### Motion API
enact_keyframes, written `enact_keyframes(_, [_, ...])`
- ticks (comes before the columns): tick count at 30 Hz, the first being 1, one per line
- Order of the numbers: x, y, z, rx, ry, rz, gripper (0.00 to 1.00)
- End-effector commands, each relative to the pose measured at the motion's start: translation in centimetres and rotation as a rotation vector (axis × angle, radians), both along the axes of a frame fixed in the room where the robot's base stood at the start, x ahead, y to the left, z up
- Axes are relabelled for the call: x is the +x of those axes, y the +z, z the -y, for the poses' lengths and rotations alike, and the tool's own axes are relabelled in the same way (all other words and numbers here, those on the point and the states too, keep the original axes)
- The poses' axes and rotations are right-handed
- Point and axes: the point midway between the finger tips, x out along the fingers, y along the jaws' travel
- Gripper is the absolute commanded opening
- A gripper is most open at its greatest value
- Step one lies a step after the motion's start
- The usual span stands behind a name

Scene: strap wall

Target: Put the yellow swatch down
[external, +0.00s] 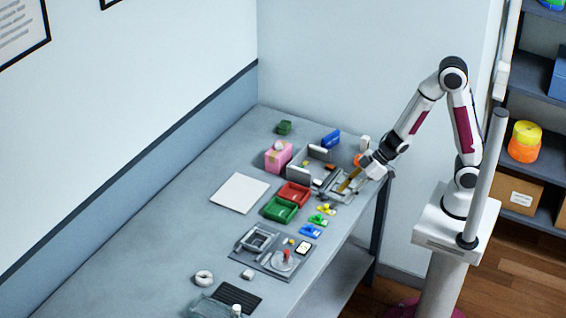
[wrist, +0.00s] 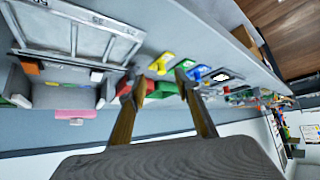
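A yellow piece (external: 326,208), likely the yellow swatch, lies on the grey table in front of the red tray, in a row with a green piece (external: 318,220) and a blue piece (external: 309,231). In the wrist view the yellow piece (wrist: 161,63) shows beyond the fingertips, apart from them as far as I can tell. My gripper (external: 347,186) is low over the grey frame-like tray (external: 342,197) near the table's right end. In the wrist view my gripper (wrist: 160,74) has its two brownish fingers spread, with nothing visible held between them.
A red tray (external: 293,193) and a green tray (external: 280,210) stand beside the row. A grey walled box (external: 300,171), a pink box (external: 277,156) and a blue object (external: 331,138) are behind. A white sheet (external: 240,193) lies left. Bare table extends along the wall.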

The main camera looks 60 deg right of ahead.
Motion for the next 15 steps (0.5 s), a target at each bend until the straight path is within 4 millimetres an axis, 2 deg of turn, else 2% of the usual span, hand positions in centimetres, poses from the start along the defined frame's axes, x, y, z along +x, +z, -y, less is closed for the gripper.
enact_keyframes(6, [0.28, 0.98, -1.18, 0.06, 0.002, 0.015, 0.33])
enact_keyframes(15, [0.29, 0.95, -1.12, 0.059, -0.002, 0.014, 0.33])
